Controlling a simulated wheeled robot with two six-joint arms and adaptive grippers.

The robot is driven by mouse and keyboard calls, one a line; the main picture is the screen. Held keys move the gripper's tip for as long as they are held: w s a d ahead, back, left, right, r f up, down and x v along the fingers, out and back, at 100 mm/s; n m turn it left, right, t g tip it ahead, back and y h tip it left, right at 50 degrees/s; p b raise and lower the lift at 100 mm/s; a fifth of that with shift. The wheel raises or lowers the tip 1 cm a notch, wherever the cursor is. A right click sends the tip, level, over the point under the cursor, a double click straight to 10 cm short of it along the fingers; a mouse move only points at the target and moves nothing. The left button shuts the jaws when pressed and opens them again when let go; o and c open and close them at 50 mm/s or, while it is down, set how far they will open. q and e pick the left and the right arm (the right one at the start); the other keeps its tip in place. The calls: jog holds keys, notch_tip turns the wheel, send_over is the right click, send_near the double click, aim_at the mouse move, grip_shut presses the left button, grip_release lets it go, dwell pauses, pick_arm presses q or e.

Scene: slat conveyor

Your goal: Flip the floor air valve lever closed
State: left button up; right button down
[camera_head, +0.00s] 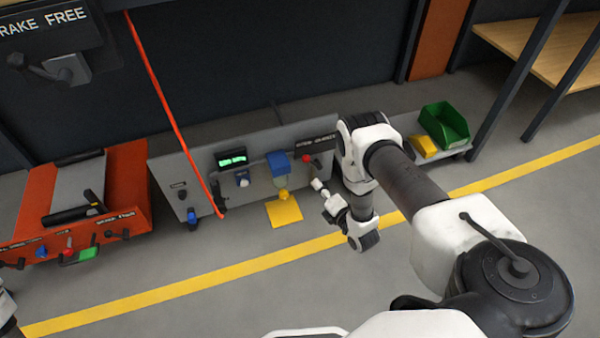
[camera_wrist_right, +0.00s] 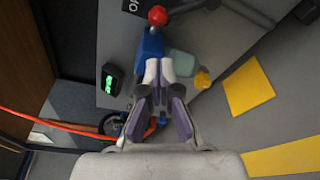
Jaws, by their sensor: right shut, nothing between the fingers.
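A red-knobbed lever (camera_head: 307,158) is on the upper right of the low grey panel. Its red ball also shows at the top of the right wrist view (camera_wrist_right: 157,16). I cannot tell for sure that it is the air valve lever, nor its position. My right gripper (camera_head: 318,185) is shut and empty, in front of the panel, below and right of the lever. In the right wrist view its fingertips (camera_wrist_right: 167,66) overlap a blue part (camera_wrist_right: 150,43) below the red ball. Contact cannot be judged. My left gripper is out of view.
The grey panel (camera_head: 165,180) also carries a green display (camera_head: 231,158) and a blue-topped unit (camera_head: 278,163). A yellow floor plate (camera_head: 284,212) lies in front. An orange-red hose (camera_head: 170,110) hangs to the panel. A red cart (camera_head: 125,175) stands left, a green bin (camera_head: 443,125) right.

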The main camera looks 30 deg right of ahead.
aim_at(312, 162)
jog(key=w+b, duration=0.5)
jog(key=w, duration=0.5)
jog(key=shift+d+f, duration=0.15)
jog(key=shift+f, duration=0.25)
